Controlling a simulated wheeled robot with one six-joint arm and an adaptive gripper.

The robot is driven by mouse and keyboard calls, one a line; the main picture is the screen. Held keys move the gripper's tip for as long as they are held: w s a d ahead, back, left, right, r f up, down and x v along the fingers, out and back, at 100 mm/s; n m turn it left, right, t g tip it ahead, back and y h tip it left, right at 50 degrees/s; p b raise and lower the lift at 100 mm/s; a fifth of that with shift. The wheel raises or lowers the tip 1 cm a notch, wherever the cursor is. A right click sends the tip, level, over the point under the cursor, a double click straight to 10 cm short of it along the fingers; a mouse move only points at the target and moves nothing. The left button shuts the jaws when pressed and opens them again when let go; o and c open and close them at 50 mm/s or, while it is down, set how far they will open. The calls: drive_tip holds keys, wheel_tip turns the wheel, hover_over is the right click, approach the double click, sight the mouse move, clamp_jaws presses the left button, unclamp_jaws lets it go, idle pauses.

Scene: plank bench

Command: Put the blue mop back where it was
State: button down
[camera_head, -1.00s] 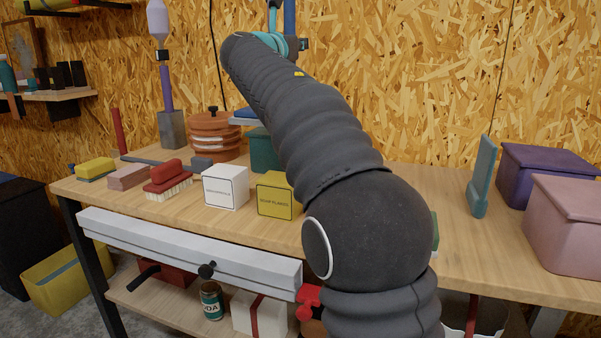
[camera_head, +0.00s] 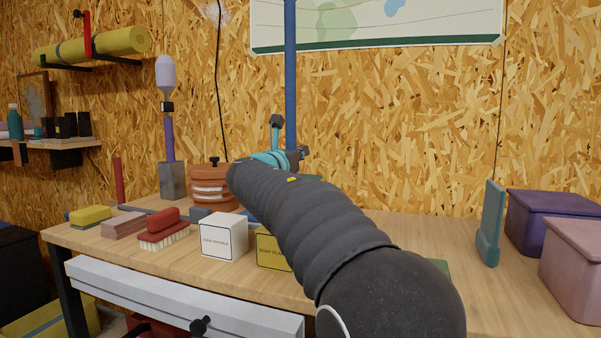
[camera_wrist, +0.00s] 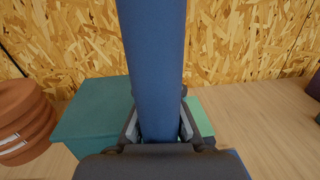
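The blue mop shows as an upright blue pole (camera_head: 290,75) in the head view. In the wrist view its thick blue shaft (camera_wrist: 155,65) stands between the two fingers of my gripper (camera_wrist: 160,128), which touch it on both sides. My gripper in the head view (camera_head: 298,154) is shut on the pole, above the back of the bench (camera_head: 415,235). The mop's lower end is hidden behind my arm, so I cannot tell whether it rests on anything.
A teal box (camera_wrist: 90,120) stands just left of the shaft, with terracotta discs (camera_head: 210,188) further left. A grey block (camera_head: 172,181) holds a purple-handled tool (camera_head: 168,135). A white box (camera_head: 224,237) stands in front. A teal upright piece (camera_head: 490,225) and purple box (camera_head: 550,222) are right.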

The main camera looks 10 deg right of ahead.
drive_tip(key=shift+f+b, duration=0.45)
drive_tip(key=shift+f, duration=1.5)
drive_tip(key=c, duration=1.8)
unclamp_jaws()
drive_tip(key=shift+f, duration=0.15)
drive_tip(key=o, duration=0.5)
